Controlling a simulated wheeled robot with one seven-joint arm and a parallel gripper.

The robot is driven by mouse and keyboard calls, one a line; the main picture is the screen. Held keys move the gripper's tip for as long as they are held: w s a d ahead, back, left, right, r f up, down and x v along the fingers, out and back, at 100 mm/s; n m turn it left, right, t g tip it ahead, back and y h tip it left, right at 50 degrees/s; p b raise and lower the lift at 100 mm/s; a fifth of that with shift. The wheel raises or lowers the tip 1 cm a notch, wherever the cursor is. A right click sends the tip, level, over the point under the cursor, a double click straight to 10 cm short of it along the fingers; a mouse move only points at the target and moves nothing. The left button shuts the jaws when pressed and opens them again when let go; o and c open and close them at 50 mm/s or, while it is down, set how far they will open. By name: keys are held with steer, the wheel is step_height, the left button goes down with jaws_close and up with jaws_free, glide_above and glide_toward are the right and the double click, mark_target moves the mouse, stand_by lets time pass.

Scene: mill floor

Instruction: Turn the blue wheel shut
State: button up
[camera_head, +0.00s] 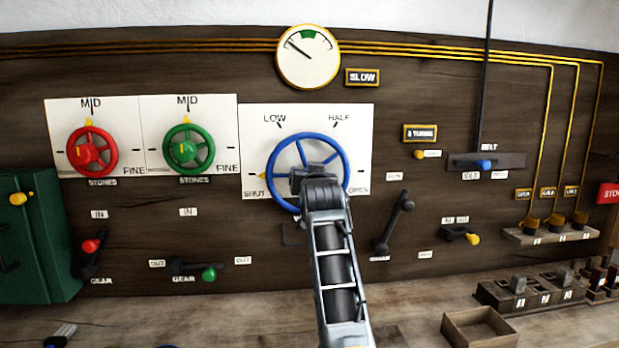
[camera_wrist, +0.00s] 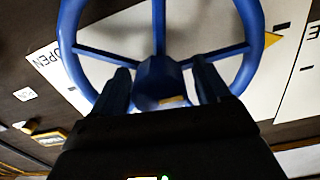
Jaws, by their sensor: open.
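The blue wheel (camera_head: 304,136) is mounted on a white plate marked LOW, HALF, SHUT and OPEN, in the middle of the panel. My gripper (camera_head: 310,178) is in front of its centre and hides the hub and lower spokes. In the wrist view the wheel (camera_wrist: 246,20) fills the top, with its hub between the two dark fingers of my gripper (camera_wrist: 163,76). The fingers are apart, one on each side of the hub. I cannot tell whether they touch it. A yellow pointer (camera_wrist: 272,38) is just outside the rim, on the side opposite the OPEN label.
Left of the plate are a red wheel (camera_head: 70,150) and a green wheel (camera_head: 165,150). A dark lever (camera_head: 393,222) stands close to the right of my arm. A gauge (camera_head: 308,57) hangs above. An open wooden box (camera_head: 480,327) sits on the bench.

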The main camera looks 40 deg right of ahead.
steer(key=b+v, duration=0.1)
steer(key=v, duration=0.6)
steer(key=shift+s+a, duration=0.2)
steer(key=shift+s, duration=0.1)
steer(key=s+a+f+n+t+y, duration=0.1)
steer(key=s+a+f+n+y, duration=0.2)
steer(key=s+f, duration=0.5)
steer(key=s+a+f+n+y, duration=0.1)
steer(key=s+a+f+n, duration=0.1)
steer(key=s+a+f, duration=0.6)
steer(key=s+a+f+n+t+y, duration=0.1)
steer(key=s+a+f+n+y, duration=0.15)
steer(key=s+f, duration=0.55)
steer(key=s+a+y, duration=0.1)
steer(key=s+a, duration=0.2)
steer(key=s, duration=0.6)
steer(key=s+a+g+y, duration=0.1)
steer(key=s+a, duration=0.3)
steer(key=s, duration=0.5)
steer(key=s+a+n+y, duration=0.1)
steer(key=s+a, duration=0.3)
steer(key=s, duration=0.6)
steer(key=shift+f+g+y, duration=0.35)
steer(key=shift+g, duration=0.05)
